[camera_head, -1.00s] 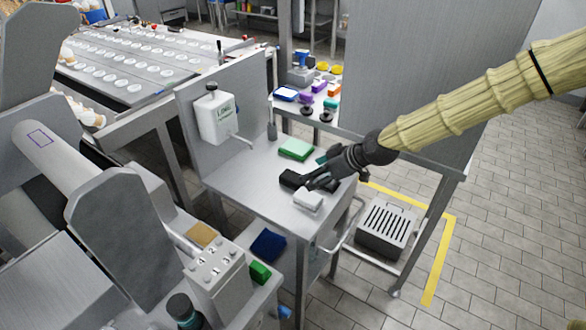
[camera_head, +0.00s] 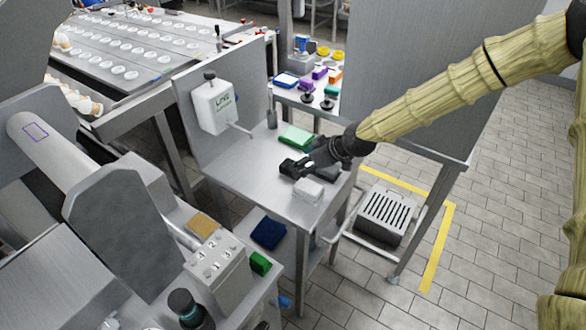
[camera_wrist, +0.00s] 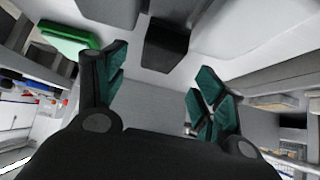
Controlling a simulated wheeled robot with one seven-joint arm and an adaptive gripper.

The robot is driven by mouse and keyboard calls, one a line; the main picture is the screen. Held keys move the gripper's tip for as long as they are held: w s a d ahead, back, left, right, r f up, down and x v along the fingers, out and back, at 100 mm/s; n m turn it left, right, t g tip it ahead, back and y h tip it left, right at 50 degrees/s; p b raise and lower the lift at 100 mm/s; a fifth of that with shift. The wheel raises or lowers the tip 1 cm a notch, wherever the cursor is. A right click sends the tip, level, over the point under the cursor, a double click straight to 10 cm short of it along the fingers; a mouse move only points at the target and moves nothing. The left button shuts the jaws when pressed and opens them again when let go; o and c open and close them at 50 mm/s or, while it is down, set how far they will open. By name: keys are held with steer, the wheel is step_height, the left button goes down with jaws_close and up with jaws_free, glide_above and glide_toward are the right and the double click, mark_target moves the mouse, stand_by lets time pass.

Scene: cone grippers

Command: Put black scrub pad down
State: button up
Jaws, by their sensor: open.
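The black scrub pad (camera_wrist: 165,48) shows in the wrist view as a dark block on the metal worktop, beyond and between my spread fingertips and apart from both. My gripper (camera_head: 296,168) is open over the worktop (camera_head: 245,178). In the wrist view its teal-lined fingers (camera_wrist: 158,85) stand wide apart with nothing between them.
A green pad (camera_head: 296,136) lies behind my gripper and a white pad (camera_head: 308,190) in front. A soap dispenser (camera_head: 213,105) hangs on the left panel. A dark blue cloth (camera_head: 268,233) lies below. The left part of the worktop is clear.

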steer(key=shift+p+x, duration=0.7)
steer(key=shift+x, duration=1.55)
steer(key=shift+d+f, duration=0.1)
steer(key=c, duration=0.9)
steer(key=shift+c, duration=0.2)
